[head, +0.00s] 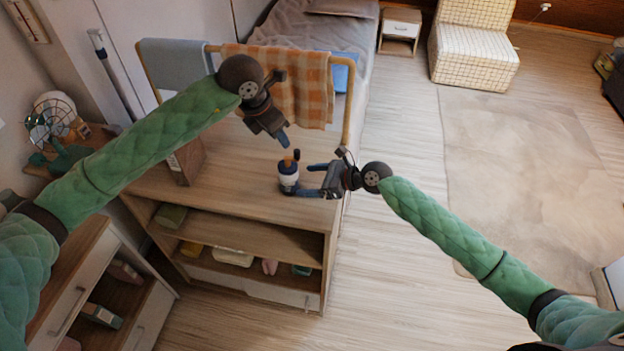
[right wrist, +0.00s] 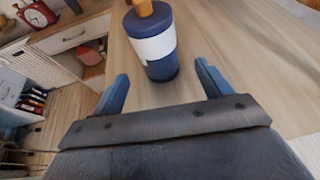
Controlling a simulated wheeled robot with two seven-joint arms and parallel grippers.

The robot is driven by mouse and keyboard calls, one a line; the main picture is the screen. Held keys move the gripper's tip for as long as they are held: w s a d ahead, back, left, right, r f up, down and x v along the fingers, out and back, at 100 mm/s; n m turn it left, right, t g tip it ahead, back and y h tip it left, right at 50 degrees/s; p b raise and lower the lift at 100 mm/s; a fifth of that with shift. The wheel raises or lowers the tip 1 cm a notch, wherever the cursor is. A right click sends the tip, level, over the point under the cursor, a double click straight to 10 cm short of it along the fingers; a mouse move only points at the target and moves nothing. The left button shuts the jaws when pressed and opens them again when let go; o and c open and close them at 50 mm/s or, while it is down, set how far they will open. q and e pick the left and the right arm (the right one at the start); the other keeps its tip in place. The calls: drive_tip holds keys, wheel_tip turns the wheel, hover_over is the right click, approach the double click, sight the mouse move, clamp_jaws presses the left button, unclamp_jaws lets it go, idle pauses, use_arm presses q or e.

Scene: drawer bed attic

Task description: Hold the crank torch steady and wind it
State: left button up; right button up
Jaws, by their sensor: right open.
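The crank torch (head: 288,178) stands upright on the wooden cabinet top, near its right end. It is a dark blue cylinder with a white band and an orange part on top; it also shows in the right wrist view (right wrist: 153,45). My right gripper (head: 303,180) is open, low over the top. Its blue fingers point at the torch, which stands at the gap between their tips, not clamped. My left gripper (head: 284,140) hangs above and just behind the torch, pointing down, apart from the orange part. Its finger gap is not clear.
The cabinet top (head: 240,195) is mostly clear around the torch. A rail with an orange checked cloth (head: 290,85) stands behind my left gripper. A wooden box (head: 187,160) and a fan (head: 52,120) are at left. A bed (head: 290,35) lies beyond.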

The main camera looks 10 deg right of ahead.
sight(289, 181)
drive_tip(key=shift+x, duration=3.8)
